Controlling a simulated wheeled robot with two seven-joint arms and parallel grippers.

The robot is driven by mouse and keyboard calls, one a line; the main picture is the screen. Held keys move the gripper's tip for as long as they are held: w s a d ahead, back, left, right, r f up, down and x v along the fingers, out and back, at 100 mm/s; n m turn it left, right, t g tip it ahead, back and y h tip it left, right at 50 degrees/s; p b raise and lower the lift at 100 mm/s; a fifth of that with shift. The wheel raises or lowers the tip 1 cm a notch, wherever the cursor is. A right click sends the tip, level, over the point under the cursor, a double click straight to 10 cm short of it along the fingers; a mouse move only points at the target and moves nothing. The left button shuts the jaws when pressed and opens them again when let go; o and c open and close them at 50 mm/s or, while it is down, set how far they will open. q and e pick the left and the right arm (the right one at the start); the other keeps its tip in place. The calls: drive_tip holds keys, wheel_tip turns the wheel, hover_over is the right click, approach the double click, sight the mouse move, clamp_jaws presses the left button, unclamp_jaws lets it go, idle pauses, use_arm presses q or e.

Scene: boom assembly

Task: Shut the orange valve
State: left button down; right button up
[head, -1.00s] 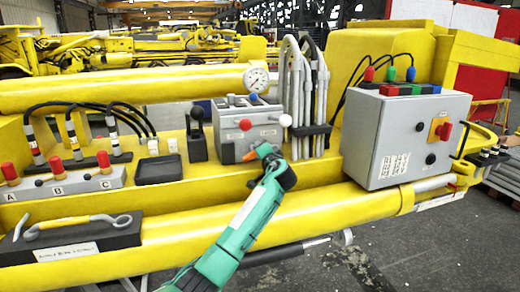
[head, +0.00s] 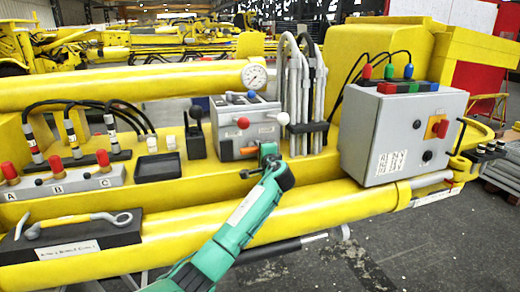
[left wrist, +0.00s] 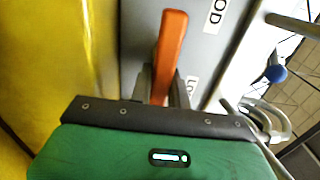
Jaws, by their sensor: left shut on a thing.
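The orange valve handle (head: 248,151) is on the lower front of a grey control box (head: 228,128) at mid-picture in the head view. My left gripper (head: 268,153) is at this handle, in front of the box, and hides part of it. In the left wrist view the orange handle (left wrist: 170,48) is a flat bar standing between the two dark fingers of my left gripper (left wrist: 161,85). The fingers are shut on it. The valve's pivot cannot be made out. My right gripper is in neither view.
Grey hoses (head: 293,90) stand just right. A large grey cabinet (head: 390,140) is further right. A yellow tube (head: 330,208) runs below.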

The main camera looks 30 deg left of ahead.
use_arm(q)
drive_tip(key=c, duration=1.3)
unclamp_jaws()
drive_tip(key=b+v, duration=0.5)
drive_tip(key=v, duration=0.8)
drive_tip(key=shift+s+d+b, duration=0.25)
drive_tip(key=shift+d+b, duration=0.1)
drive_tip(key=shift+b, duration=0.05)
